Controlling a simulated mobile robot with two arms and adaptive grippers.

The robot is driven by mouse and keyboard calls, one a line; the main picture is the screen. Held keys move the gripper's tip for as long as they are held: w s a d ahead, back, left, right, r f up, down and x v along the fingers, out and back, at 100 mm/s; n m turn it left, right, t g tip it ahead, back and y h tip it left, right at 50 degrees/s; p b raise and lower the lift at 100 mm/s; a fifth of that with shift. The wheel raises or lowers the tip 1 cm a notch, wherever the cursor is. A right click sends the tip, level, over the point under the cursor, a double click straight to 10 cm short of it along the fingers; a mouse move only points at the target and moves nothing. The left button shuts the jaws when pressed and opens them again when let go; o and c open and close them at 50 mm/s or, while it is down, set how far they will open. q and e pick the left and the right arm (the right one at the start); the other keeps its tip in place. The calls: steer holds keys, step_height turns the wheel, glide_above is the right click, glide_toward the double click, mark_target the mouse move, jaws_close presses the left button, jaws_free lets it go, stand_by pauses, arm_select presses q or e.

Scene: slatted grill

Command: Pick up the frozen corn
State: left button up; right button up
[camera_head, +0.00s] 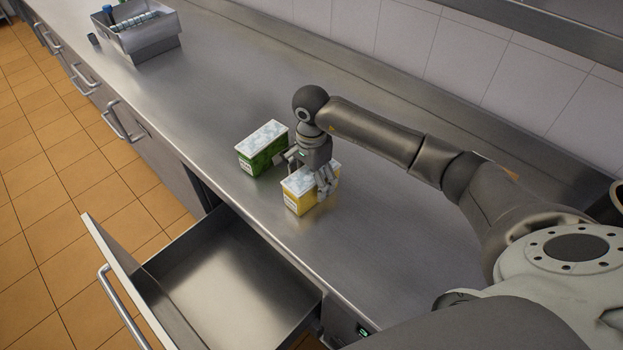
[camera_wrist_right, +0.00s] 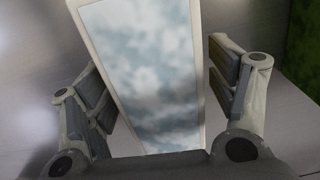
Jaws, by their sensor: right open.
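A yellow box with a pale, cloudy top (camera_head: 298,196), which I take to be the frozen corn, stands on the steel counter. My right gripper (camera_head: 308,180) is over it from above, with its fingers on either side. In the right wrist view the pale box top (camera_wrist_right: 142,70) lies between the two open fingers of the right gripper (camera_wrist_right: 155,105). A gap shows between the box and each finger there. The gripper hides part of the box in the head view. My left gripper is not in view.
A green box with a similar pale top (camera_head: 262,148) stands just left of and behind the yellow one. An open, empty drawer (camera_head: 215,285) juts out below the counter's front edge. A metal bin (camera_head: 150,45) holding items stands at the far left. The counter (camera_head: 400,230) is clear to the right.

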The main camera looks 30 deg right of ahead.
mark_target(302, 188)
steer(key=shift+f, duration=0.7)
steer(key=shift+r, duration=0.1)
steer(key=c, duration=1.5)
steer(key=shift+w+r, duration=0.1)
steer(key=shift+c, duration=0.2)
steer(key=shift+r+b, duration=0.45)
steer(key=shift+b, duration=0.1)
steer(key=shift+a+r+b, duration=0.2)
steer(key=shift+r+b, duration=0.6)
steer(key=shift+r, duration=0.4)
steer(key=s+a+r, duration=0.1)
steer(key=s+a+r+b, duration=0.1)
steer(key=r, duration=0.1)
steer(key=s+a+r+b, duration=0.1)
steer(key=r, duration=0.1)
steer(key=shift+a+r, duration=0.15)
steer(key=shift+a, duration=0.15)
steer(key=s+a+r+b, duration=0.2)
steer(key=s+a+r, duration=0.2)
steer(key=a, duration=0.3)
steer(key=shift+s, duration=0.9)
steer(key=shift+r, duration=0.15)
